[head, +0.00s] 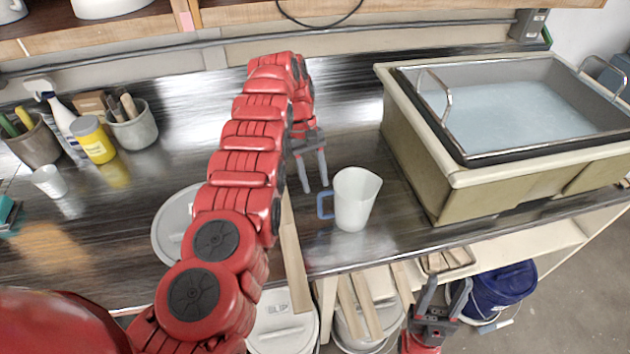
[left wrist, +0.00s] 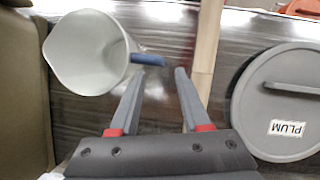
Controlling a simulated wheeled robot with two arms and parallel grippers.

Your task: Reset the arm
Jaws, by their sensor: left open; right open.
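My left arm reaches across the bench. My left gripper (head: 315,186) is open and empty beside a white pitcher (head: 356,205) standing upright on the bench. The pitcher's blue handle (head: 325,205) points left, close to the fingertips. In the left wrist view the pitcher (left wrist: 88,55) is at upper left, and its handle (left wrist: 148,60) lies just beyond the tip of the left-hand finger of the open left gripper (left wrist: 160,75); I cannot tell whether they touch. My right gripper (head: 447,288) is open and empty, low in front of the bench.
A sink-like tub (head: 440,190) of pale liquid stands right of the pitcher. A grey lid marked PLUM (left wrist: 270,75) lies on the bench left of the arm. Buckets (head: 283,338) sit below the bench edge. A yellow jar (head: 94,142) and tool pots stand far left.

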